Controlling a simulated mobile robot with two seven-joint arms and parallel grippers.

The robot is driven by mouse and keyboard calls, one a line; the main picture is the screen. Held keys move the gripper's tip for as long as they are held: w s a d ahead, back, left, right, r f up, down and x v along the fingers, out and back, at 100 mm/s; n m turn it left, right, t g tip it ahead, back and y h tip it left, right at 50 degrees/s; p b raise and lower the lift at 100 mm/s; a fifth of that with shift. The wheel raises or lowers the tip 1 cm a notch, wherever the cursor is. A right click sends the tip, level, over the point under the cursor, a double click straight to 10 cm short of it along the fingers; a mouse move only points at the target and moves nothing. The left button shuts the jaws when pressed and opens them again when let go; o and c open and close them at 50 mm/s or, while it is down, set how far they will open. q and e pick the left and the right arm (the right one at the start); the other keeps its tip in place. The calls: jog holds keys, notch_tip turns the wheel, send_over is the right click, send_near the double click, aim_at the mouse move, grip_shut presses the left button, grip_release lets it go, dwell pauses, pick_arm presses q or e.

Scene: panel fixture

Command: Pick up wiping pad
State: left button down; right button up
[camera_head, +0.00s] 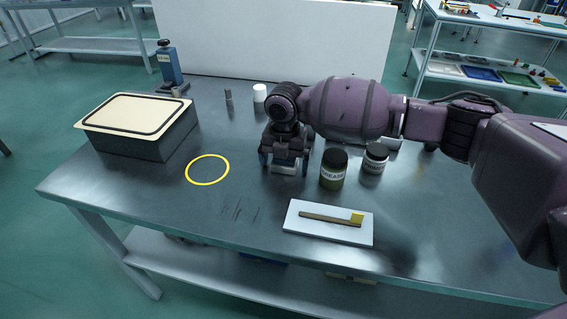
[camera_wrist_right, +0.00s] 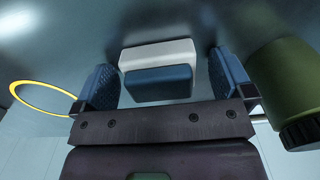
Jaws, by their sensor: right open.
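The wiping pad (camera_wrist_right: 158,72), a small block with a white layer and a blue layer, lies on the table in the right wrist view. It sits between the two blue fingers of my right gripper (camera_head: 285,168), with a visible gap on each side. The right gripper is open and points down at the table. My left gripper is not in view.
A yellow ring (camera_head: 207,170) marks the table at left. A lidded box (camera_head: 140,142) stands farther left. A white tray (camera_head: 300,231) with a strip lies in front.

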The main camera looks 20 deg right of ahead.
jog(key=shift+r, duration=0.15)
jog(key=c, duration=1)
notch_tip(320, 180, up, 20)
jog(key=p, duration=0.3)
jog(key=shift+p, duration=0.35)
